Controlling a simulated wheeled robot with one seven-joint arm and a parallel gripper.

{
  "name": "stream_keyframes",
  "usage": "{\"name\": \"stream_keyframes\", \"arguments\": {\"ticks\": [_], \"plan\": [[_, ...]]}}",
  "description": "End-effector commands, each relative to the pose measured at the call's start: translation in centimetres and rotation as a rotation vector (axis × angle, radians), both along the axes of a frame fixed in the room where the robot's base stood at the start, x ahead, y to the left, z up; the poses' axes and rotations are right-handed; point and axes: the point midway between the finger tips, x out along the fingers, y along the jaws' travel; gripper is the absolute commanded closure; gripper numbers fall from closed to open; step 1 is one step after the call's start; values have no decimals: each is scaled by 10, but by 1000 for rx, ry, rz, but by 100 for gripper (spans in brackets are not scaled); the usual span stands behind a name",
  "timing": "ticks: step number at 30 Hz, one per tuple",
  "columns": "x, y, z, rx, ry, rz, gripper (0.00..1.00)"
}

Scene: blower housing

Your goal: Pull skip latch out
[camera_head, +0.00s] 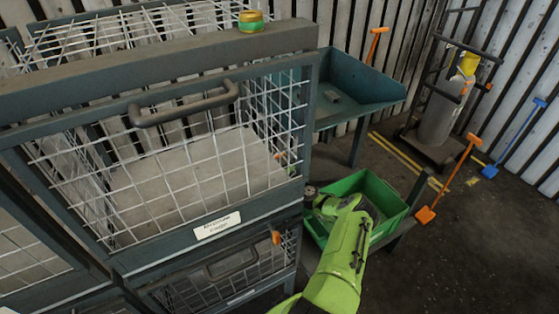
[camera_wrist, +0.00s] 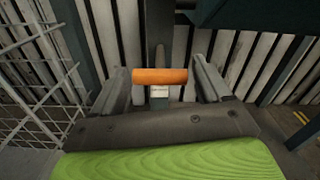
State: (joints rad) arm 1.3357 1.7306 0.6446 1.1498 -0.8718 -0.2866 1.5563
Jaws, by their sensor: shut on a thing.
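An orange bar-shaped handle (camera_wrist: 160,76), which I take to be the skip latch, spans the gap between my gripper's fingers in the wrist view. A small pale label (camera_wrist: 159,91) sits just below the handle, on a dark upright. In the head view my green arm reaches up beside the right side of the mesh cage (camera_head: 217,224). The fingers are mostly hidden there. A small orange piece (camera_head: 276,238) shows on the lower cage; I cannot tell if it belongs to the latch.
A green bin (camera_head: 392,203) stands close behind my arm. A blue-grey tray table (camera_head: 372,86) is beyond it. A gas cylinder on a trolley (camera_head: 440,108) and orange and blue shovels (camera_head: 450,180) stand at the right. Dark floor is open at the lower right.

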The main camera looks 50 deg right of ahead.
Motion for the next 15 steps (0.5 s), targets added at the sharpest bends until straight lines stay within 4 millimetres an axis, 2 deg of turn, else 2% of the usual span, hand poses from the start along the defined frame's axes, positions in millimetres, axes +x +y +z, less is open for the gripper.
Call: {"name": "stream_keyframes", "arguments": {"ticks": [5,6,10,15], "plan": [[-2,1,-2,7,2,3,78],[-1,1,-2,7,3,3,20],[-1,1,-1,6,2,2,1],[-1,0,-1,5,1,2,1]]}}
